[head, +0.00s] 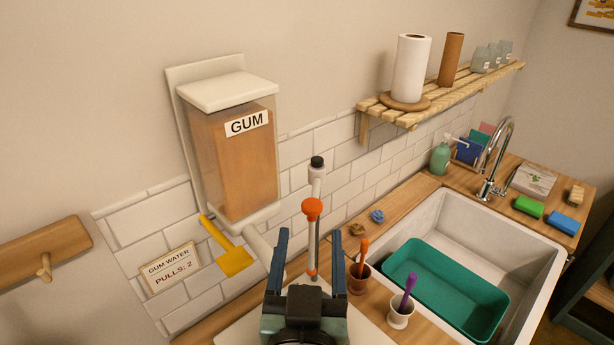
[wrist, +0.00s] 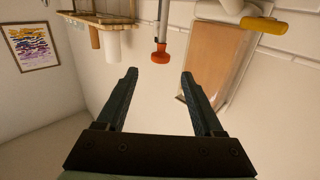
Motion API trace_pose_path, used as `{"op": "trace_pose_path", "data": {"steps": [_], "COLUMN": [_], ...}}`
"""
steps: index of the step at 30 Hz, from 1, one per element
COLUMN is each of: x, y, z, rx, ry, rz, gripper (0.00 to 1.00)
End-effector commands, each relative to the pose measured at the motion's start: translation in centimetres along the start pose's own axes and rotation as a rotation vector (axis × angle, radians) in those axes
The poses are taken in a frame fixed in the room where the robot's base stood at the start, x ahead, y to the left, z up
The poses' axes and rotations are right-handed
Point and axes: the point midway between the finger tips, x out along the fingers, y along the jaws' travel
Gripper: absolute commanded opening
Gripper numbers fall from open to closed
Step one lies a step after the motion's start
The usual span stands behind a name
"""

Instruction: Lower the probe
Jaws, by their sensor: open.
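The probe is a thin upright metal rod with a round orange-red knob (head: 313,207) on top and an orange band lower down. A pale bracket with a black-capped end (head: 317,165) stands behind it. My gripper (head: 310,238) is open and empty, pointing at the wall, and the rod shows between its fingers in the head view. In the wrist view, which looks upside down, the knob (wrist: 161,56) sits beyond the open fingertips (wrist: 159,75), roughly centred between them and apart from them. The probe's lower end is hidden behind my gripper.
A GUM dispenser (head: 249,170) with a yellow lever (head: 233,260) hangs at left, beside a sign (head: 170,268) reading "GUM WATER PULLS: 2". Two small pots (head: 357,280) (head: 401,316) with coloured handles stand close at right, before the sink (head: 535,265). A shelf (head: 440,98) is above.

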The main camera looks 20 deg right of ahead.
Motion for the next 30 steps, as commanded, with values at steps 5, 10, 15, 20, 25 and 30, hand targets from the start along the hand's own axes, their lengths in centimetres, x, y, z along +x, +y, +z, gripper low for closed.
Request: {"op": "trace_pose_path", "data": {"steps": [5, 10, 15, 20, 25, 30], "x": [3.2, 6.2, 8.8, 10.4, 11.2, 11.3], "y": [0.0, 0.0, 0.0, 0.0, 0.0, 0.0], "z": [-0.5, -0.5, -0.4, -0.3, -0.2, -0.1], "rx": [0.001, 0.002, 0.001, 0.001, 0.002, 0.001], "ry": [0.001, 0.0, 0.0, 0.001, 0.001, 0.001], "rz": [0.001, 0.001, 0.001, 0.0, -0.001, -0.001], "gripper": [0.69, 0.69, 0.69, 0.69, 0.69, 0.69]}}
